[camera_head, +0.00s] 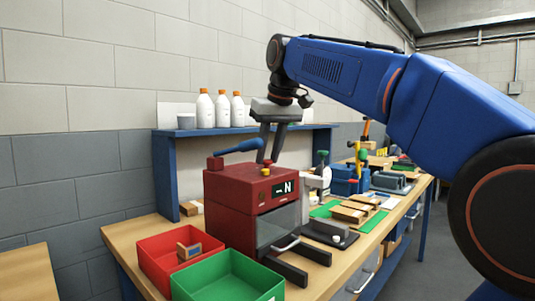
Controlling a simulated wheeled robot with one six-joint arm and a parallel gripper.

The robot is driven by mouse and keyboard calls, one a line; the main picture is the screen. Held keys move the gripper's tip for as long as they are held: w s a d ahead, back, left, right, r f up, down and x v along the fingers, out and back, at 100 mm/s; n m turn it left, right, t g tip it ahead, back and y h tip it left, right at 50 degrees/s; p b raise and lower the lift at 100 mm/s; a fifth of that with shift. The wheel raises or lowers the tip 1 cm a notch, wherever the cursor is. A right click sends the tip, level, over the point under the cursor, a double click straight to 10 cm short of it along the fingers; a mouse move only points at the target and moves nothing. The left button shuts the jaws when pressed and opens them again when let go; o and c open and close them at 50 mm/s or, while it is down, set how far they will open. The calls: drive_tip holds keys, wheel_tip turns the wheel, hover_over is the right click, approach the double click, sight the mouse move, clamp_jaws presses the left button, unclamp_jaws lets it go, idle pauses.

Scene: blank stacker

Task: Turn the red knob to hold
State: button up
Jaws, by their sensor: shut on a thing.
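A red box-shaped machine (232,200) stands on the wooden bench. Its front has a dark display (278,191) with a white "N". A small red knob (268,162) is on its top near the back right, between my fingertips. My gripper (267,158) comes down from above and is shut on this knob; the fingers partly hide it. A yellow button (265,171) sits just in front of the knob. A blue lever (238,147) on a red mount is at the top left. Any marking around the knob is too small to read.
A red bin (150,246) with a small block in it and a green bin (237,268) stand in front. A blue shelf (250,130) with several white bottles is behind. Fixtures and wooden blocks (352,212) crowd the bench to the right.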

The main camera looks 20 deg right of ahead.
drive_tip(key=n, duration=0.2)
drive_tip(key=n+y, duration=0.1)
drive_tip(key=n, duration=0.1)
drive_tip(key=n+g+y, duration=0.1)
drive_tip(key=n, duration=0.1)
drive_tip(key=shift+w+d, duration=0.2)
drive_tip(key=shift+d, duration=0.1)
drive_tip(key=n+g, duration=0.1)
drive_tip(key=n, duration=0.2)
drive_tip(key=n+g+y, duration=0.1)
drive_tip(key=n, duration=0.2)
drive_tip(key=shift+w+d+n, duration=0.1)
drive_tip(key=shift+w+n, duration=0.1)
drive_tip(key=shift+n, duration=0.1)
drive_tip(key=o, duration=1.1)
drive_tip(key=shift+c, duration=0.2)
drive_tip(key=w+v, duration=0.1)
drive_tip(key=v, duration=0.6)
drive_tip(key=shift+s+d+r, duration=0.2)
drive_tip(key=shift+s, duration=0.25)
